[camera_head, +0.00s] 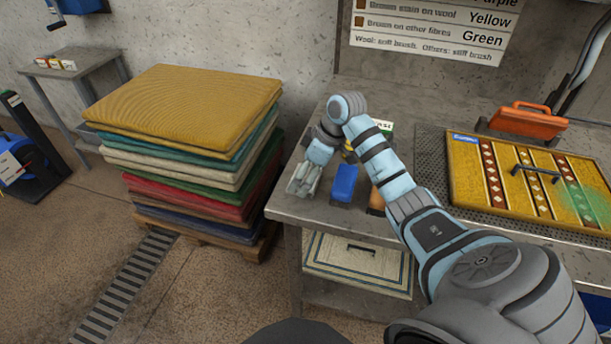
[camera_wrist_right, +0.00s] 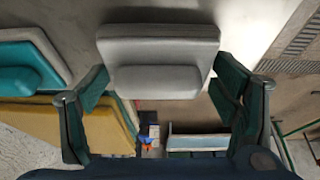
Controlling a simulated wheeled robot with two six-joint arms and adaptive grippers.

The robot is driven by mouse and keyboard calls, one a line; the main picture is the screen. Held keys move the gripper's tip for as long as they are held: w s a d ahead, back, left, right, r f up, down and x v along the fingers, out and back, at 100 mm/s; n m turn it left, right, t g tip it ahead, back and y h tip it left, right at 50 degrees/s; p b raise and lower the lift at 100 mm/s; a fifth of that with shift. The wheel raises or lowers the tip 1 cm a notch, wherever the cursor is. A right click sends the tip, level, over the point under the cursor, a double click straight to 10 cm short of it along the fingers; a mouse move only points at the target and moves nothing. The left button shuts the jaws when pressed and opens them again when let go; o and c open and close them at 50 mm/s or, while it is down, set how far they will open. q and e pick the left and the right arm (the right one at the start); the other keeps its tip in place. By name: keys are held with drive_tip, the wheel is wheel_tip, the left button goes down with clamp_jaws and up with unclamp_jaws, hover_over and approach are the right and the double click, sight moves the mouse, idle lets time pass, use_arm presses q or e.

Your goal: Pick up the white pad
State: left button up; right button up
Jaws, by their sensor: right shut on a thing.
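The white pad (camera_wrist_right: 158,50) fills the top middle of the right wrist view as a pale grey block with a rounded lower part. My right gripper (camera_wrist_right: 160,82) has its dark green fingers on both sides of that rounded part and is shut on it. In the head view my right gripper (camera_head: 304,180) is over the left end of the grey workbench (camera_head: 300,210); the pad is hard to tell from the fingers there. My left gripper is not in view.
A blue block (camera_head: 343,183) and an orange block (camera_head: 376,201) stand just right of the gripper. A patterned yellow rug (camera_head: 520,180) lies on the bench at right. A tall stack of folded rugs (camera_head: 190,150) stands left of the bench.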

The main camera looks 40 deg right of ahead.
wheel_tip(320, 180, up, 14)
drive_tip(key=p, duration=0.4)
drive_tip(key=shift+c, duration=0.2)
use_arm(q)
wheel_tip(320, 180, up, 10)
drive_tip(key=p, duration=0.6)
use_arm(e)
wheel_tip(320, 180, up, 6)
drive_tip(key=o, duration=0.6)
drive_tip(key=shift+f, duration=0.1)
drive_tip(key=c, duration=0.4)
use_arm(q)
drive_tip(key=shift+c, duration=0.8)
